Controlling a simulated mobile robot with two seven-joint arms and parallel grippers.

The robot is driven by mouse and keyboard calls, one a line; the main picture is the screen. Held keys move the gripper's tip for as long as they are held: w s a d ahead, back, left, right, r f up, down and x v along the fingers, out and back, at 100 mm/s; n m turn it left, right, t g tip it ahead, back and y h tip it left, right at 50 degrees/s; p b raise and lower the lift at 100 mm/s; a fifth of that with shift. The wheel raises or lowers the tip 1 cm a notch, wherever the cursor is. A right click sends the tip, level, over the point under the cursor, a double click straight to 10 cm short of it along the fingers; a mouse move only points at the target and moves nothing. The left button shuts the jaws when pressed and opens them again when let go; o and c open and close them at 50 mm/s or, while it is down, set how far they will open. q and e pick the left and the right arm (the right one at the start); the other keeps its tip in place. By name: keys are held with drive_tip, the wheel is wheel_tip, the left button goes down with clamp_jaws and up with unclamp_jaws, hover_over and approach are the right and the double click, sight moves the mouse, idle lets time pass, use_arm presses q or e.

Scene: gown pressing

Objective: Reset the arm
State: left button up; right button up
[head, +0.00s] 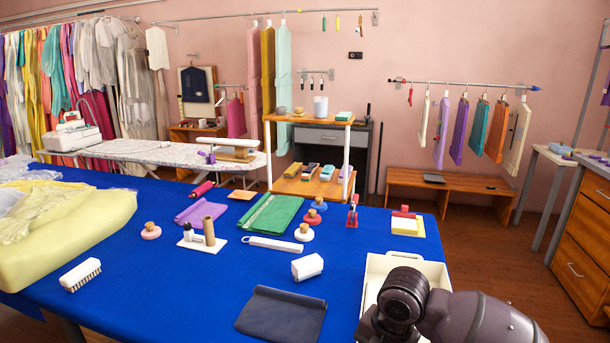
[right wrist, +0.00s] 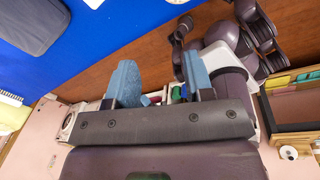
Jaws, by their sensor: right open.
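In the right wrist view, my right gripper (right wrist: 160,78) has its two blue-padded fingers spread apart, with nothing held between them. Behind the fingers are a brown floor strip and some small coloured items, too small to tell. In the head view, my right arm (head: 470,317) comes in at the lower right, bent over the near right part of the blue table (head: 190,285). Its gripper cannot be made out there. My left arm and left gripper do not show in the head view.
A white tray (head: 432,268) is partly hidden behind my right arm. A dark folded cloth (head: 281,315), white block (head: 307,267), brush (head: 80,275) and green cloth (head: 272,214) lie on the table. A yellow garment pile (head: 65,220) fills its left end.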

drive_tip(key=s+f+m+y, duration=0.2)
drive_tip(key=s+f+m, duration=0.3)
drive_tip(key=s+m, duration=0.15)
drive_tip(key=s+d+f+m+t+h, duration=0.1)
drive_tip(key=s+d+f+m+h, duration=0.1)
drive_tip(key=s+d+m, duration=0.7)
drive_tip(key=s+d+f+m+t+h, duration=0.25)
drive_tip(key=s+d+m, duration=0.35)
drive_tip(key=s+m, duration=0.65)
drive_tip(key=w+f+t, duration=0.7)
drive_tip(key=w+f, duration=0.1)
drive_tip(key=f, duration=0.1)
drive_tip(key=shift+a+n+y, duration=0.2)
drive_tip(key=shift+n+y, duration=0.15)
drive_tip(key=shift+n, duration=0.05)
